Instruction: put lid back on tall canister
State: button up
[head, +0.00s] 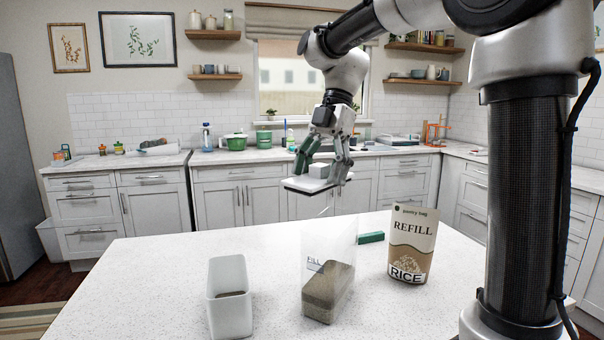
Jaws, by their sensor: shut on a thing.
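My gripper (322,172) is shut on a lid (304,184), by a pale raised block on its top. The lid is flat, light on top with a dark edge, and looks roughly level. It hangs in the air above the far part of the island, higher in the picture than the tall canister (329,272). The canister is clear, stands upright and has an open top. Brownish grain fills its lower part, below a FILL mark on its wall. The lid and canister look apart; their exact distance in depth is hard to tell.
A white open container (229,310) with a little dark content stands left of the canister. A rice refill bag (411,246) stands upright to the right. A green bar-like item (370,238) lies behind, between canister and bag. The island's left side (140,280) is clear.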

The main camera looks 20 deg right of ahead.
jog(key=s+d, duration=0.1)
jog(key=s+d+n, duration=0.1)
jog(key=shift+s+f+n, duration=0.3)
jog(key=shift+s, duration=0.05)
jog(key=shift+s+g, duration=0.2)
jog(key=shift+g, duration=0.1)
jog(key=shift+n+h, duration=0.3)
jog(key=shift+f, duration=2.85)
jog(key=shift+f, duration=0.7)
jog(key=o, duration=1.1)
jog(key=shift+o, duration=0.3)
jog(key=shift+r, duration=0.1)
jog(key=shift+r, duration=3.4)
